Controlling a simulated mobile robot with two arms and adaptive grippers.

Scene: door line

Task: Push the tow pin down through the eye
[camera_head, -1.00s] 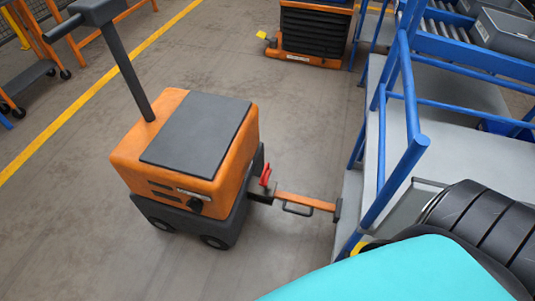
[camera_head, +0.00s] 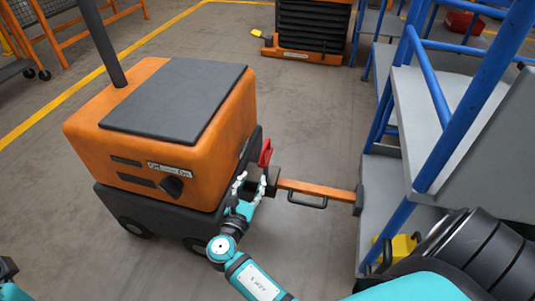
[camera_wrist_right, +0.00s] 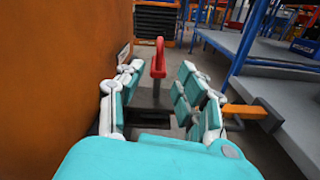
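The tow pin (camera_head: 265,153) has a red loop handle and stands upright at the hitch between the orange tug (camera_head: 160,140) and the orange drawbar (camera_head: 318,190). In the right wrist view the pin (camera_wrist_right: 158,58) shows its red handle above a thin grey shaft. My right gripper (camera_head: 251,182) is at the tug's side, just below the red handle. In the wrist view my right gripper (camera_wrist_right: 157,85) is open, with the pin seen between its fingers, seemingly beyond the tips. The eye and the pin's lower end are hidden by the fingers.
A blue-railed cart with grey decks (camera_head: 385,185) stands to the right, joined to the drawbar. A black handle loop (camera_head: 307,201) hangs beside the drawbar. An orange and black unit (camera_head: 310,30) stands behind. The floor between them is clear.

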